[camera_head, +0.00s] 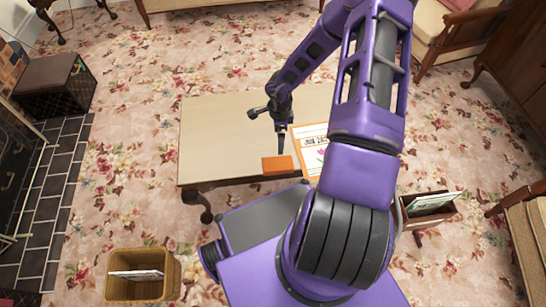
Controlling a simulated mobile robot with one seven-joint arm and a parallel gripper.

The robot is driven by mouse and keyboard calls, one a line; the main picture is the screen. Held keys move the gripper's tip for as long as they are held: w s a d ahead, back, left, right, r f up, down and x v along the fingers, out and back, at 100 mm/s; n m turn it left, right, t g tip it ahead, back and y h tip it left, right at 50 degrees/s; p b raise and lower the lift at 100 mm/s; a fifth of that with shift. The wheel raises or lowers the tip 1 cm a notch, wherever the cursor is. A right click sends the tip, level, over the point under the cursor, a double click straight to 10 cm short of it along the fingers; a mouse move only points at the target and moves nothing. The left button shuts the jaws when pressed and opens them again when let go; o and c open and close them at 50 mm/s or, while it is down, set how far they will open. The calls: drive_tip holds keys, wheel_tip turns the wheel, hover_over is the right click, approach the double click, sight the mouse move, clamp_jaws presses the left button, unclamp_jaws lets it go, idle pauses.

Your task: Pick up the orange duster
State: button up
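The orange duster (277,165) is a small block lying near the front edge of the low table (215,130). My gripper (281,150) points down from my purple arm, with its tip just behind the duster's upper edge as seen from above. Only one dark finger shape shows, so I cannot tell whether it is open or shut. I cannot tell whether the tip touches the duster. The duster looks flat on the tabletop.
A sheet with a tulip picture (312,145) lies right of the duster, partly hidden by my arm. A wicker basket (172,278) stands on the floor at lower left, a magazine holder (430,208) at right. The table's left half is bare.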

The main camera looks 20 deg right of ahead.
sight(278, 164)
wheel_tip(278, 164, down, 17)
drive_tip(key=b, duration=0.4)
drive_tip(key=shift+s+f, duration=0.15)
drive_tip(key=shift+c, duration=0.2)
drive_tip(key=c, duration=1.1)
